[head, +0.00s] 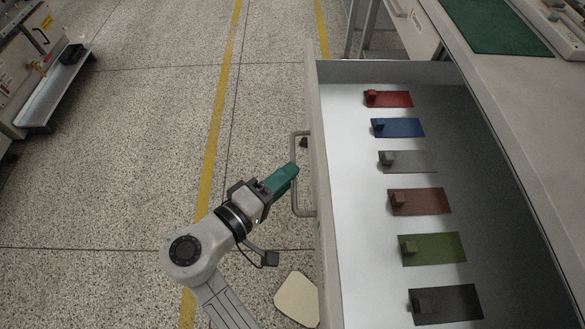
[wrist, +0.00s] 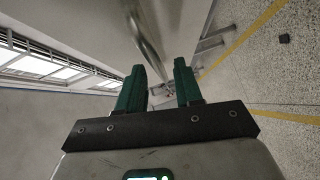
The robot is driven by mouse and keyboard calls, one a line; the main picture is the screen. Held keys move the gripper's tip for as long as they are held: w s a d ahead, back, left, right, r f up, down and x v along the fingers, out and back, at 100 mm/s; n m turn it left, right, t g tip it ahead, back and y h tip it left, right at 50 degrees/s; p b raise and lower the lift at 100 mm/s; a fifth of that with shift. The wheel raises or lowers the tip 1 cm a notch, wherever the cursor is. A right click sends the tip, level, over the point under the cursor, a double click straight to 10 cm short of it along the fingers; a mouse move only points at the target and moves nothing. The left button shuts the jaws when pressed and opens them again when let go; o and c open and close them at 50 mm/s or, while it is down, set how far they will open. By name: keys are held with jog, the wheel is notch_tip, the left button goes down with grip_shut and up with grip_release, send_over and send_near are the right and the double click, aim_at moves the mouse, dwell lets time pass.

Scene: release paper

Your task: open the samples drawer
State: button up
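The samples drawer (head: 336,210) is pulled well out from under the counter, and its inside is open to view. Its front panel (head: 318,110) carries a grey bar handle (head: 294,205), which also shows in the wrist view (wrist: 148,45). My gripper (head: 292,169) has green fingers and is at the handle's bar, on the outer side of the drawer front. In the wrist view my gripper (wrist: 160,68) is open, with a clear gap between its fingers. The handle bar runs just ahead of the gap; I cannot tell whether it touches a finger.
Several coloured sample plates, such as a red one (head: 397,100) and a green one (head: 445,250), lie in the drawer. A counter (head: 500,110) with a green mat (head: 490,27) is at right. A pale plate (head: 297,298) lies on the floor. The speckled floor (head: 130,150) at left is clear.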

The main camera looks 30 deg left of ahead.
jog(key=v, duration=0.7)
jog(key=shift+s+p, duration=0.3)
jog(key=shift+s, duration=0.05)
jog(key=shift+a+r, duration=0.1)
